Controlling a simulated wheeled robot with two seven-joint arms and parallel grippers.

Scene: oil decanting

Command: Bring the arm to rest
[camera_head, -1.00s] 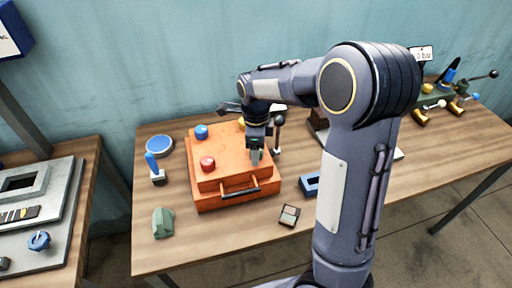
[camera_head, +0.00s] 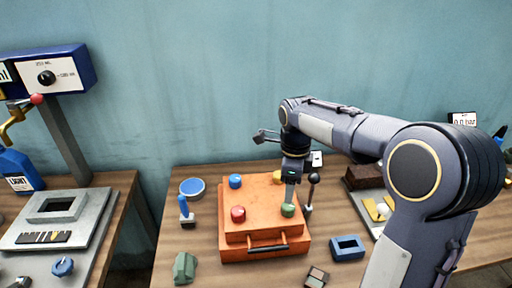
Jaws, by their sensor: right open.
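My right arm reaches in from the right, and my right gripper (camera_head: 289,196) points down over the right side of an orange box (camera_head: 262,239). The jaws are open; the fingers look narrow from here. A green knob (camera_head: 288,211) on the box lies just below the fingertips; I cannot tell whether they touch it. The box also carries a red knob (camera_head: 238,214), a blue knob (camera_head: 235,181) and a yellow knob (camera_head: 278,177) partly hidden behind the gripper. My left gripper is not in view.
On the wooden table (camera_head: 212,276) stand a black-knobbed lever (camera_head: 311,190) close right of the gripper, a blue block (camera_head: 347,248), a blue-handled tool (camera_head: 185,209) and a blue round dish (camera_head: 192,187). A left bench holds a blue bottle (camera_head: 17,170) and a metal plate (camera_head: 70,229).

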